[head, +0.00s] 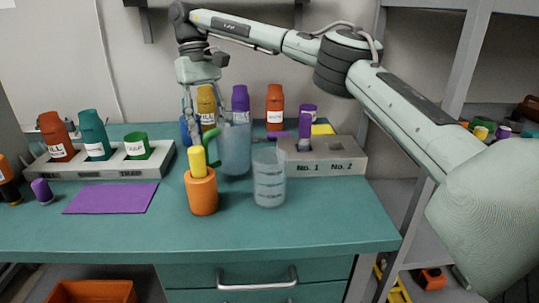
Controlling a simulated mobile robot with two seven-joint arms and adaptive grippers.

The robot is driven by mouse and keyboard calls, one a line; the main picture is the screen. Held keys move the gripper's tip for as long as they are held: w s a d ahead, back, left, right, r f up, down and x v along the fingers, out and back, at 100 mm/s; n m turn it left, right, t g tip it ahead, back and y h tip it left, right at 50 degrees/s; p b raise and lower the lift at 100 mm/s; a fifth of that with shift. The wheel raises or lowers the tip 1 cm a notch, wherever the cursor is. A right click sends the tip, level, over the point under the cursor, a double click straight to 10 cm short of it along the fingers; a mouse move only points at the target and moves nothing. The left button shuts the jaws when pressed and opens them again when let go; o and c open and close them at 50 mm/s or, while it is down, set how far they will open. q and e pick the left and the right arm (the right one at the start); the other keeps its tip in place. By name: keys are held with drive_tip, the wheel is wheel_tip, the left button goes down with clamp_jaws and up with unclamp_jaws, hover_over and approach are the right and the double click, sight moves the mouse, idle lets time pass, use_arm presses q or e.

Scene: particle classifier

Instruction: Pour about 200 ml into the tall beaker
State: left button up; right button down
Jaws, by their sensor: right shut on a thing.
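A clear beaker with white graduation marks (269,180) stands upright near the middle of the table. No liquid level can be made out in it. A translucent bluish jug (236,150) with a green handle is upright just behind it to the left. My right gripper (207,124) points down and is shut at the jug's handle side; the exact contact is hard to see. I cannot tell whether the jug is lifted or resting. My left gripper is not in view.
A grey block marked No. 1 and No. 2 (345,158) is at right. Several bottles line the back. A white rack (75,167) and purple mat (110,199) lie left. The table front is clear.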

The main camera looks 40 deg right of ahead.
drive_tip(key=shift+s+d+r+t, duration=0.1)
drive_tip(key=shift+s+t, duration=0.4)
drive_tip(key=shift+s+r+t, duration=0.15)
drive_tip(key=shift+s+t, duration=0.5)
drive_tip(key=shift+t, duration=0.15)
